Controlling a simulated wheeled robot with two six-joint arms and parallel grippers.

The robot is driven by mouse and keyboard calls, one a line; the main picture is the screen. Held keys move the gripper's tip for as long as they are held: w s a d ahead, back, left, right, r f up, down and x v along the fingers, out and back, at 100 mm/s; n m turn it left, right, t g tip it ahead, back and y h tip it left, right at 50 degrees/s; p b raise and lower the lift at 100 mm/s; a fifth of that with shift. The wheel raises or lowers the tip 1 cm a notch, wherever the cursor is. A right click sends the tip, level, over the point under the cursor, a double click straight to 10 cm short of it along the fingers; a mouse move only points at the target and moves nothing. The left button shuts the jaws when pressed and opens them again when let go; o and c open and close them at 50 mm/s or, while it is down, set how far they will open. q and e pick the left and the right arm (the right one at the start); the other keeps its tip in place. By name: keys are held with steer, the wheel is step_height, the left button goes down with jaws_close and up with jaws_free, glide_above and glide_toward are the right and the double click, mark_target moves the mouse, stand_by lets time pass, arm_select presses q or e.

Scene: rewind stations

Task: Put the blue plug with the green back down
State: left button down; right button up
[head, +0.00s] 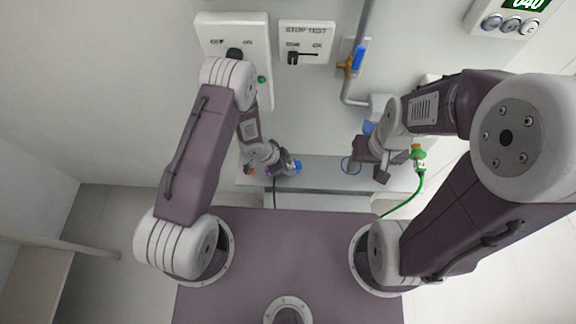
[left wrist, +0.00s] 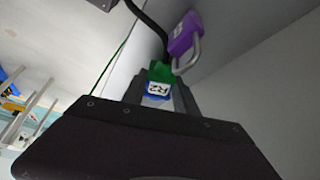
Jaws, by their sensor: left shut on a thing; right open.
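The blue plug with the green back (left wrist: 158,88) sits between the fingers of my left gripper (left wrist: 160,94) in the left wrist view. A white label that seems to read R2 is on its blue part, and the green part points away from the wrist. My left gripper also shows in the head view (head: 284,166), low at the wall by the pale shelf; it is shut on the plug. The plug is too small to make out surely there. My right gripper (head: 398,166) is open and empty, beside a yellow-and-green connector (head: 417,158).
A purple padlock (left wrist: 184,36) with a metal shackle is just beyond the plug, near a black cable (left wrist: 150,22). A pale shelf (head: 328,173) runs along the wall. A green hose (head: 408,198) hangs at right. A STOP TEST panel (head: 307,32) and a blue-handled valve (head: 358,58) are above.

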arm_select(q)
steer(key=shift+f, duration=0.1)
steer(key=c, duration=0.9)
jaws_free()
steer(key=shift+c, duration=0.2)
steer(key=shift+a+r, duration=0.1)
steer(key=shift+r, duration=0.4)
steer(key=p+v, duration=0.2)
steer(key=v, duration=0.9)
steer(key=shift+s+a+p, duration=0.15)
steer(key=shift+s+p, duration=0.05)
steer(key=shift+p, duration=0.2)
steer(key=shift+r, duration=0.1)
